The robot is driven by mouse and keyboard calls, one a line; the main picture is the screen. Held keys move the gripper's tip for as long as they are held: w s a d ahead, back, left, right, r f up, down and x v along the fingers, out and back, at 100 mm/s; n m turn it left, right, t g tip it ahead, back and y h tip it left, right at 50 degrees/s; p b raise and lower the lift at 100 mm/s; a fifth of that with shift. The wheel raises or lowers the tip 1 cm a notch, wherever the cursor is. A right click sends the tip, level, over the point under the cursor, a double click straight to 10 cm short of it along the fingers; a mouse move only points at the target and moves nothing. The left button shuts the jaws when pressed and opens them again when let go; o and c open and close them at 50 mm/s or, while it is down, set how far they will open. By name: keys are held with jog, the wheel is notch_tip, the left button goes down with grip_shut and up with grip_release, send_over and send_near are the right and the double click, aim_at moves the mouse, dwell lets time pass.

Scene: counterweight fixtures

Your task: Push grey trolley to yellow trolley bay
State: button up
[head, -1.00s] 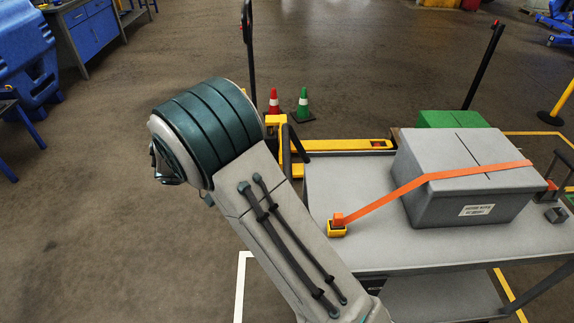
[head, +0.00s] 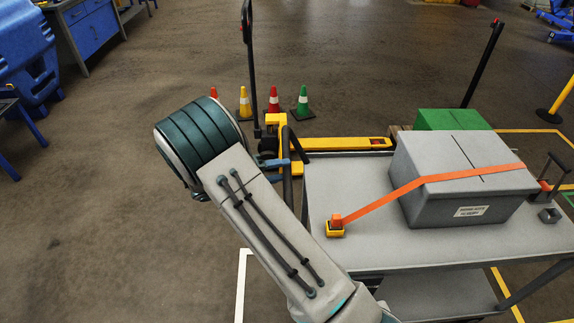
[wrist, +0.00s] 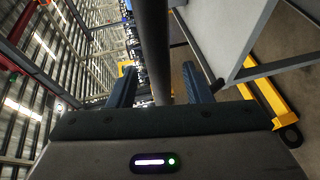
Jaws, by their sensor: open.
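The grey trolley (head: 350,240) stands at the right in the head view, bearing a grey box (head: 465,195) under an orange strap. Its dark upright handle (head: 287,180) rises at its left end. My gripper (head: 279,163) is at that handle, its blue fingers partly hidden by my arm. In the wrist view my gripper (wrist: 158,72) is open, with a dark bar (wrist: 155,45) passing between its fingers; contact cannot be told. Yellow floor lines (head: 508,290) show beside and beyond the trolley; I cannot tell whether they mark the yellow bay.
A yellow pallet truck (head: 340,144) stands just behind the trolley, near a green box (head: 450,119). Several cones, one of them yellow (head: 244,103), stand behind my arm. A white floor line (head: 240,285) lies left of the trolley. A yellow post (head: 560,100) stands far right. Floor at left is open.

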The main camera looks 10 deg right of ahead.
jog(key=shift+x, duration=1.45)
grip_shut()
jog(key=shift+f, duration=0.1)
